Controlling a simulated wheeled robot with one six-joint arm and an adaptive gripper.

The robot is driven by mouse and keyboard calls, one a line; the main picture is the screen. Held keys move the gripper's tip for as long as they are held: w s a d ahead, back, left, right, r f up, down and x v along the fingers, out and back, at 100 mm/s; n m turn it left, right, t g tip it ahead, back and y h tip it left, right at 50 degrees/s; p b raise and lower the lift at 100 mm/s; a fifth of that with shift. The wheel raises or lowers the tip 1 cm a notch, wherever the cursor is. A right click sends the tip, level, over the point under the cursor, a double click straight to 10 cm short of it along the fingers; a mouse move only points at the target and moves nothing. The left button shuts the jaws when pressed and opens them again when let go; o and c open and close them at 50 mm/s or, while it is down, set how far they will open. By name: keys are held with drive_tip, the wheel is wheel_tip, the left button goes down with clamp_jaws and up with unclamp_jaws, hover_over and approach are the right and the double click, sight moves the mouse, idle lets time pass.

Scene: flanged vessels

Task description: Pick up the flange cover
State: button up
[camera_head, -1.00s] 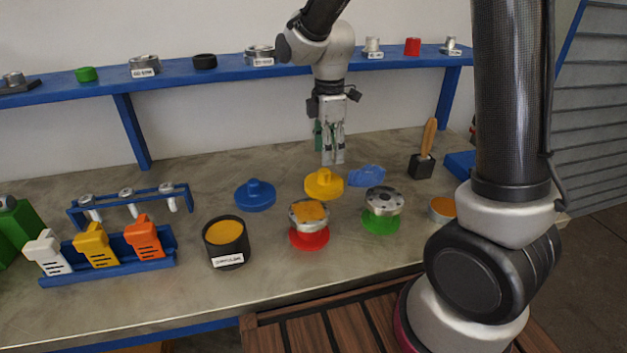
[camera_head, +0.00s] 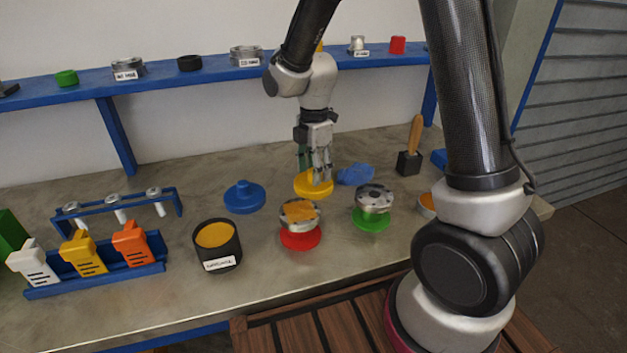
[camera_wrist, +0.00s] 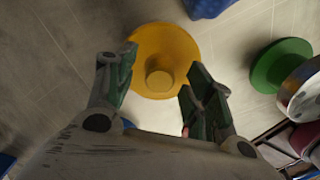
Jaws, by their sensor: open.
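A yellow flange cover (camera_head: 312,186), a round disc with a raised knob, lies on the bench in the head view. In the wrist view the yellow cover (camera_wrist: 163,52) shows from above, its knob between and just beyond my fingertips. A blue flange cover (camera_head: 244,196) lies to its left. My gripper (camera_head: 318,176) is open, pointing down over the yellow cover and partly hiding it; its fingers (camera_wrist: 158,82) stand on both sides of the knob in the wrist view. Whether they touch it I cannot tell. A flanged vessel with a red base (camera_head: 300,239) and one with a green base (camera_head: 371,221) stand in front.
A black labelled pot (camera_head: 218,256) stands at the front left. A blue cloth-like item (camera_head: 355,174) lies close right of the yellow cover. A brush (camera_head: 412,150) in a black block stands further right. A blue shelf (camera_head: 200,83) runs behind.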

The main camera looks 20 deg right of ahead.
drive_tip(key=shift+f, duration=0.6)
drive_tip(key=c, duration=1.1)
